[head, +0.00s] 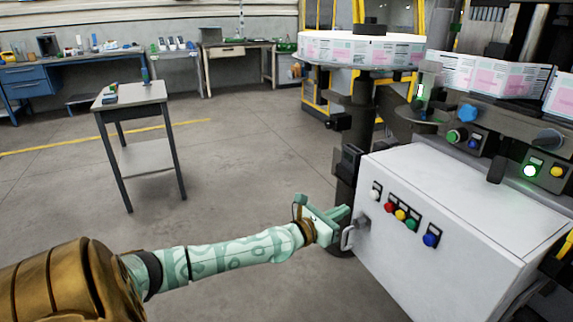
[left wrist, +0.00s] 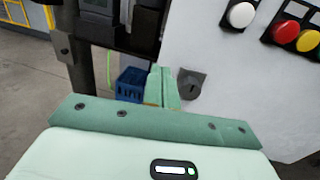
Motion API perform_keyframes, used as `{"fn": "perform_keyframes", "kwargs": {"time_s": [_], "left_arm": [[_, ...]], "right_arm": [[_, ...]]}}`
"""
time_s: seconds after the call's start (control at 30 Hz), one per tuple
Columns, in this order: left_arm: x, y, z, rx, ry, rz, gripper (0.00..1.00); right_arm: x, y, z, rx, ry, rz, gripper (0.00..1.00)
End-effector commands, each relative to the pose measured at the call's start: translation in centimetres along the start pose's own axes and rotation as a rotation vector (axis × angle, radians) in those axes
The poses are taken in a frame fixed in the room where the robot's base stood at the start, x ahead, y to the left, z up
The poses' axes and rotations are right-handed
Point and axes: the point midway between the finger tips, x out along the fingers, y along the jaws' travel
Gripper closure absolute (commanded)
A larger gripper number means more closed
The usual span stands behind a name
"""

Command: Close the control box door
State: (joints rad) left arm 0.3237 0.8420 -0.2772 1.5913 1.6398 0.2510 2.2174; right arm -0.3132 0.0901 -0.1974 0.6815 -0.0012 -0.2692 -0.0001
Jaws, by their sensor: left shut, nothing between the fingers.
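The control box (head: 460,190) is a pale grey cabinet at the lower right of the head view. Its front door (head: 395,255) carries a row of coloured buttons, a dark knob (head: 363,220) and a small loop handle (head: 347,239) at its left edge. I cannot tell whether the door stands slightly ajar. My left gripper (head: 343,213) is shut and empty, close to the door's left edge by the knob. In the left wrist view its fingers (left wrist: 163,88) are together, just left of the knob (left wrist: 190,83); contact is unclear. My right gripper is not in view.
The labelling machine with a large reel (head: 362,50) stands above and behind the box. A blue crate (left wrist: 131,84) shows beyond the fingers. A small grey table (head: 130,100) stands at left, with workbenches along the back wall. The floor between is clear.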

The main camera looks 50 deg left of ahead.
Motion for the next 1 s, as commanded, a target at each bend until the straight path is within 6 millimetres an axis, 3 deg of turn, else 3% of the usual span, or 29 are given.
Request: {"fn": "perform_keyframes", "kwargs": {"time_s": [0.07,0.5,0.7,1.0], "left_arm": [[-0.6,-0.8,0.3,-0.002,0.001,-0.001,1.00],[-8.7,0.8,-0.4,0.002,0.013,-0.004,1.00],[-10.1,1.1,-0.4,0.001,0.010,-0.003,1.00],[-10.2,1.2,-0.5,0.029,0.010,-0.004,1.00]], "right_arm": [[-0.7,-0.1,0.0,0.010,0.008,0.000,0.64],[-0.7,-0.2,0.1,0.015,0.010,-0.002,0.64],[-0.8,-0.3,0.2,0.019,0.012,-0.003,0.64],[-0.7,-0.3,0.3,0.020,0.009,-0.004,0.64]]}}
